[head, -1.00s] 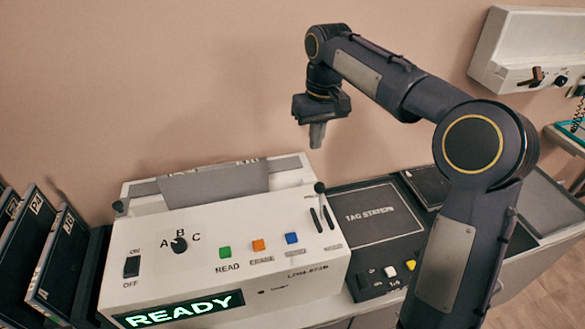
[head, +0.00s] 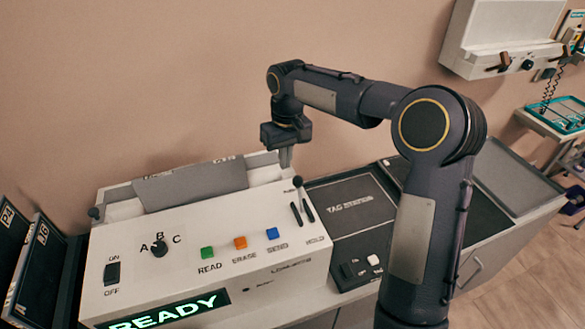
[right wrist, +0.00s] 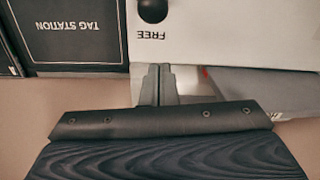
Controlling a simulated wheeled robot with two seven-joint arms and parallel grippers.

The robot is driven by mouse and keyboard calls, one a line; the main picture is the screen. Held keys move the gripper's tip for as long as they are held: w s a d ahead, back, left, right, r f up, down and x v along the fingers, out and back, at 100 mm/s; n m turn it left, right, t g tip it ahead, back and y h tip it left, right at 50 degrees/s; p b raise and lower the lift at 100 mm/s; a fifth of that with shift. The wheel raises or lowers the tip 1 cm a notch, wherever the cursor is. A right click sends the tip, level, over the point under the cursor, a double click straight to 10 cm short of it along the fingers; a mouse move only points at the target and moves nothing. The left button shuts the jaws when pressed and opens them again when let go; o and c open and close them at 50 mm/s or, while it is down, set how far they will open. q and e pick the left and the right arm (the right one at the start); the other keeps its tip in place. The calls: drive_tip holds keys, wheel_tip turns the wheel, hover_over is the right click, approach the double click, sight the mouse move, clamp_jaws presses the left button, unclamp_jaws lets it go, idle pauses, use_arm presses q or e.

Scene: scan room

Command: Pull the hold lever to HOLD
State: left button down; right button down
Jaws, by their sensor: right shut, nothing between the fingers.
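The hold lever (head: 297,182) has a black ball knob and stands at the back right of the white console (head: 215,285), by two dark slots. Its knob is at the FREE end, and the HOLD label is at the front end. In the right wrist view the knob (right wrist: 152,11) shows at the top edge, next to the upside-down word FREE. My right gripper (head: 286,160) points down, shut and empty, just behind and slightly above the knob. Its fingers (right wrist: 158,72) look apart from the knob. My left gripper is not in view.
Coloured READ, ERASE and SEND buttons (head: 240,242), an A/B/C knob (head: 159,249) and a lit READY display (head: 170,308) are on the console. A dark tag station (head: 352,204) adjoins its right side. The wall is close behind.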

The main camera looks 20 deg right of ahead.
sight(300, 195)
wheel_tip(300, 195, down, 2)
drive_tip(key=s, duration=0.1)
drive_tip(key=s+r, duration=0.1)
drive_tip(key=s+p, duration=0.1)
drive_tip(key=shift+s+d+r, duration=0.15)
drive_tip(key=shift+s+r, duration=0.05)
drive_tip(key=shift+r, duration=0.15)
drive_tip(key=shift+s, duration=0.15)
